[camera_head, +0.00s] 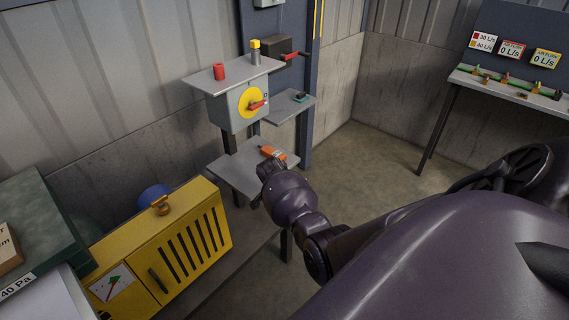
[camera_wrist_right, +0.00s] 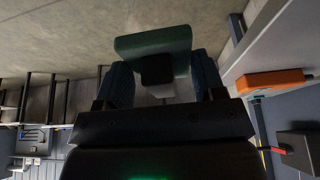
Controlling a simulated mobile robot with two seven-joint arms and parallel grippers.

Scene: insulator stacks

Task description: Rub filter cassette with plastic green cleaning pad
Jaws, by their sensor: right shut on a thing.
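A green cleaning pad (camera_wrist_right: 150,42) is held between the blue fingers of my right gripper (camera_wrist_right: 162,76) in the right wrist view. An orange block (camera_wrist_right: 270,82), which may be the filter cassette, lies on a grey shelf at the right of that view, apart from the pad. In the head view the orange block (camera_head: 272,153) lies on the low grey shelf (camera_head: 236,174), just beyond the end of my right arm. The right fingers and the pad are hidden there behind the wrist. My left gripper is not in view.
A switch box (camera_head: 240,107) with a red-handled yellow dial stands above the low shelf, carrying a red cylinder (camera_head: 219,71). A small side shelf (camera_head: 291,107) is to its right. A yellow cabinet (camera_head: 165,250) stands at the left. Open floor lies beyond my arm.

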